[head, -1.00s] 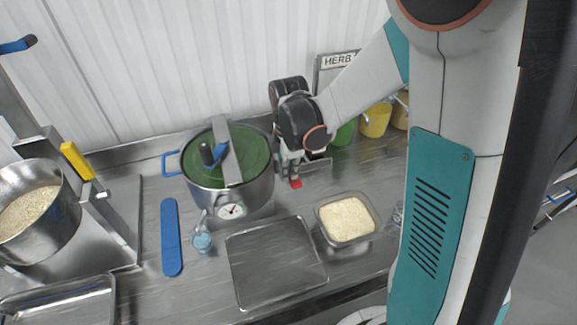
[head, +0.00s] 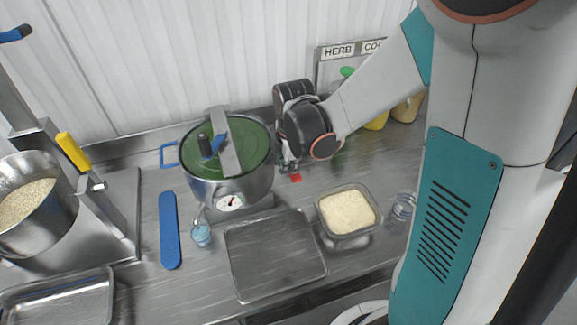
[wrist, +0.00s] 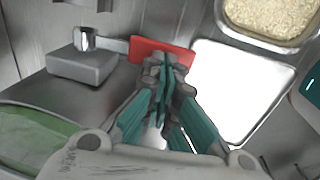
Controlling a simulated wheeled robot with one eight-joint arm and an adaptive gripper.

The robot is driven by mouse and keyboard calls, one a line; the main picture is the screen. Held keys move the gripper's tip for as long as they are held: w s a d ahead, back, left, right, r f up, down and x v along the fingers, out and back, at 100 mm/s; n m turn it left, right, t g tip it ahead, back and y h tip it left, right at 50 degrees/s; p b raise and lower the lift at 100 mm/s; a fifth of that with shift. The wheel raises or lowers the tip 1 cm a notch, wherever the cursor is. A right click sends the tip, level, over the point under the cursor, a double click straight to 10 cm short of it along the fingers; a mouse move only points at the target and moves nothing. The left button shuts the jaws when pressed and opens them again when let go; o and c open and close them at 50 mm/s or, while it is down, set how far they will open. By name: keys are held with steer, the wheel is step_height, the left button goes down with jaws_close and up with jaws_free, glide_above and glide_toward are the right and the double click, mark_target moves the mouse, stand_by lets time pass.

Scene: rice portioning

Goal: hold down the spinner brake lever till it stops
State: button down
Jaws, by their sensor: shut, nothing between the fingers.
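The spinner (head: 205,188) is a steel pot with a green lid, a grey bar across it and a dark crank knob. It stands at the back of the counter. Its brake lever has a red end tab (head: 296,178), right of the pot; the tab (wrist: 180,52) and its metal arm also show in the wrist view. My gripper (head: 288,168) is shut and empty, pointing down right at the red tab. In the wrist view its fingertips (wrist: 165,63) overlap the tab; I cannot tell whether they press on it. The spinner lid (wrist: 35,145) shows at lower left there.
A square steel tray (head: 275,290) and a container of rice (head: 348,212) are in front of the lever. A pot of grain (head: 45,225) stands far left. Tubs stand behind my arm.

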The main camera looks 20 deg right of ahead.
steer(key=shift+s+f+t+b, duration=0.2)
steer(key=shift+f+t+b, duration=1.55)
steer(key=shift+b, duration=0.6)
steer(key=shift+f, duration=0.2)
steer(key=shift+r, duration=0.1)
steer(key=s+p+v, duration=0.1)
steer(key=p+v, duration=0.4)
steer(key=v, duration=0.9)
steer(key=shift+f+p, duration=0.25)
steer(key=shift+p, duration=0.15)
